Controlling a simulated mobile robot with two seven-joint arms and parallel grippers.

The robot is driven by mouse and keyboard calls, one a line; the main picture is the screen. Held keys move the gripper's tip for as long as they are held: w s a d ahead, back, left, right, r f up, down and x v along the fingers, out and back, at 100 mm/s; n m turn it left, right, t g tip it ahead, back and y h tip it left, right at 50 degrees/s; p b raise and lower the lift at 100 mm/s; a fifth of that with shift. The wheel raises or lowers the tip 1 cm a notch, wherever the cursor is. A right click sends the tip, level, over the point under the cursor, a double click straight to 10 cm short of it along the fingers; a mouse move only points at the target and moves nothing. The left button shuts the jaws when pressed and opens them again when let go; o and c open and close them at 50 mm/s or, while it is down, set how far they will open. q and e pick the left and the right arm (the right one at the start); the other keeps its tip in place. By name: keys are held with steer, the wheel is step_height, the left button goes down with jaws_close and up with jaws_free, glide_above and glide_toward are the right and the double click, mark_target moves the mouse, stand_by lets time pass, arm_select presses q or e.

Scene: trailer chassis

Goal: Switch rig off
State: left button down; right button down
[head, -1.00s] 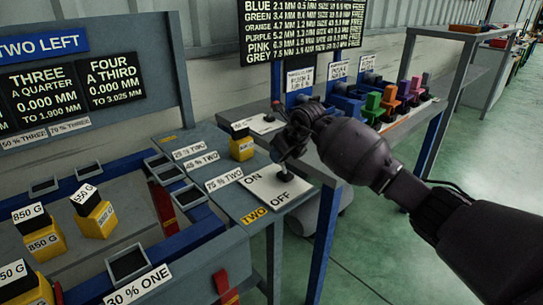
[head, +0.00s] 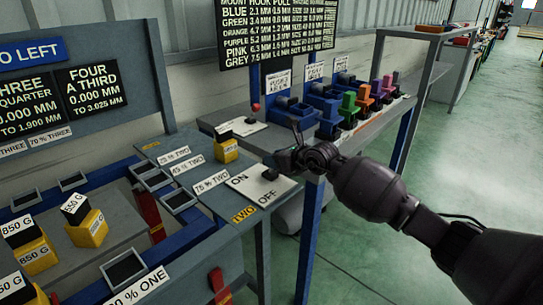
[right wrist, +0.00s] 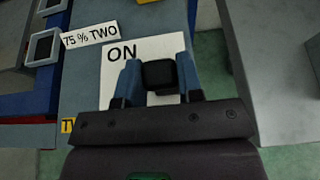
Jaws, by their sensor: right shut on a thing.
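The rig's switch has a white plate (head: 262,186) marked ON and OFF and a small black knob (head: 270,174) standing on it. It is at the front right corner of the grey rig panel. My right gripper (head: 279,162) reaches in from the right over the plate. In the right wrist view its two blue fingers stand on either side of the black knob (right wrist: 158,75), shut on it. ON shows beyond the fingers on the plate (right wrist: 150,47), while OFF is hidden there by the gripper. My left gripper is not in view.
Labelled yellow-and-black weights (head: 92,226) stand on the rig at left, with one (head: 226,150) behind the switch. Another white plate (head: 240,127) lies behind. A bench with coloured blocks (head: 349,110) stands behind my right arm. Green floor is free at right.

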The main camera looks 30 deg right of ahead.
steer(key=shift+s+d+f+t+y+b, duration=0.25)
steer(key=shift+s+f+t, duration=0.3)
steer(key=shift+t, duration=0.35)
steer(key=shift+s+t+y, duration=0.2)
steer(key=shift+t+y, duration=0.05)
steer(key=shift+t, duration=0.25)
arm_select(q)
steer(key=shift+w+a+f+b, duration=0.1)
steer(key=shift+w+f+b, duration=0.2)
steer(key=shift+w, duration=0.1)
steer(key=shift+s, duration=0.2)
arm_select(e)
steer(key=shift+r, duration=0.1)
steer(key=c, duration=0.8)
jaws_free()
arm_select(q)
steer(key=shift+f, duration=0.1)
arm_select(e)
steer(key=shift+o, duration=0.2)
steer(key=shift+s+d, duration=0.1)
steer(key=shift+s, duration=0.05)
